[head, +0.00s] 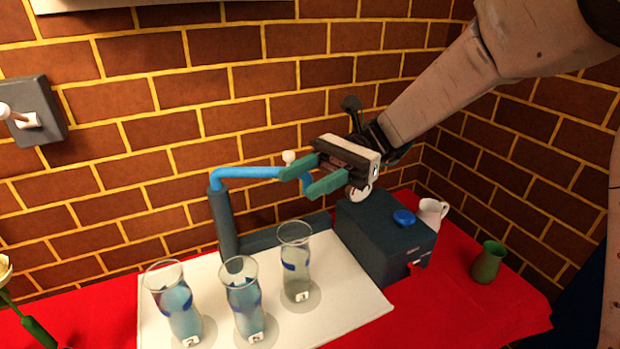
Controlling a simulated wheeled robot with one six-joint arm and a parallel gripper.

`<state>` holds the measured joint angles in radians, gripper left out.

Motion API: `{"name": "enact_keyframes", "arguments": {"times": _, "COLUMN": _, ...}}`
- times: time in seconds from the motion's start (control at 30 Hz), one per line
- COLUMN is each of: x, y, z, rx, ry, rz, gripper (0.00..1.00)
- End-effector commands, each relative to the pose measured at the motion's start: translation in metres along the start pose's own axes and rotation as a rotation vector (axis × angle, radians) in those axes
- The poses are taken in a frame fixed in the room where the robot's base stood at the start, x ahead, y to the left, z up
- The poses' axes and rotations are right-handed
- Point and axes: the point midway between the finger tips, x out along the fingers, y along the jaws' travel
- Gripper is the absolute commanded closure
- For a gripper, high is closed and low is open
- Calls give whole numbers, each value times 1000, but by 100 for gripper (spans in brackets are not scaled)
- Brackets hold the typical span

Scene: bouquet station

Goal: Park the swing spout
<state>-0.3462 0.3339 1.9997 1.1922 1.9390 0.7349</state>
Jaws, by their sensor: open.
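The swing spout (247,173) is a bright blue pipe on top of a dark upright post (224,222). It reaches right from the post and bends down at its outer end, above and behind the rightmost glass vase (296,262). A small white knob (289,157) stands up near its outer end. My gripper (298,182) has green fingers spread apart at the outer end of the spout.
Two more glass vases (177,305) (243,300) with bluish contents stand on the white mat (345,290). A dark box (385,245) with a blue button (403,217) stands right, near a white mug (432,212) and green vase (488,262). A wall switch (35,112) is at left.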

Motion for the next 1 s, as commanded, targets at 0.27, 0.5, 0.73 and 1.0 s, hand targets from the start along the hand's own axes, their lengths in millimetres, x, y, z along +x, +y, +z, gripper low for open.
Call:
{"name": "enact_keyframes", "arguments": {"times": 0.27, "x": 3, "y": 7, "z": 1, "rx": 0, "ry": 0, "rz": 0, "gripper": 56}}
{"name": "enact_keyframes", "arguments": {"times": 0.5, "x": 3, "y": 11, "z": 2, "rx": -11, "ry": 18, "rz": -1, "gripper": 92}}
{"name": "enact_keyframes", "arguments": {"times": 0.73, "x": -1, "y": 69, "z": 8, "rx": -141, "ry": 278, "rz": 8, "gripper": 100}}
{"name": "enact_keyframes", "arguments": {"times": 1.0, "x": -24, "y": 180, "z": -12, "rx": -375, "ry": 813, "rz": 101, "gripper": 100}}
